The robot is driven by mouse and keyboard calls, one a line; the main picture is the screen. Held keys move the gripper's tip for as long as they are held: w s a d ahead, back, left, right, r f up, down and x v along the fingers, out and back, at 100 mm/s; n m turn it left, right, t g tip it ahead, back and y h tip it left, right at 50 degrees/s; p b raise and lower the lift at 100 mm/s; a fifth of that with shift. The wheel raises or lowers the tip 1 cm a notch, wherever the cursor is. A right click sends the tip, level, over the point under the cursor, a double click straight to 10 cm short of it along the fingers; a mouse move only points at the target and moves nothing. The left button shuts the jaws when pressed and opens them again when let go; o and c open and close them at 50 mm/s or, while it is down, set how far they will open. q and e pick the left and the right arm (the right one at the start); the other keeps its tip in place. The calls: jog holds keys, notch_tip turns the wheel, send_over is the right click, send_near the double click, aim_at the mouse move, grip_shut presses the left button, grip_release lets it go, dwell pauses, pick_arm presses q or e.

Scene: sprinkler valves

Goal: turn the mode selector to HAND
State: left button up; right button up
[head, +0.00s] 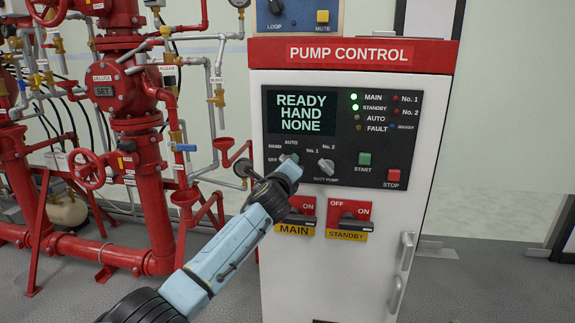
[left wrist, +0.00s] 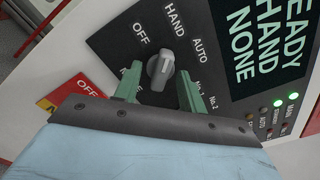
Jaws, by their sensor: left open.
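The mode selector (left wrist: 160,68) is a grey knob on the dark panel, with OFF, HAND and AUTO printed around it. In the left wrist view its raised grip points roughly toward HAND. My left gripper (left wrist: 158,88) is open, with one green finger on each side of the knob and visible gaps between. Whether the fingertips reach past the knob's face, I cannot tell. In the head view my left gripper (head: 289,161) covers the selector. The display (head: 301,112) reads READY, HAND, NONE. My right gripper is not in view.
Below are the MAIN (head: 294,230) and STANDBY (head: 346,236) switches. Red pipes and valves (head: 118,88) stand at left.

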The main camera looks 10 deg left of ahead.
pick_arm(q)
jog(key=s+p, duration=0.6)
dwell(0.4)
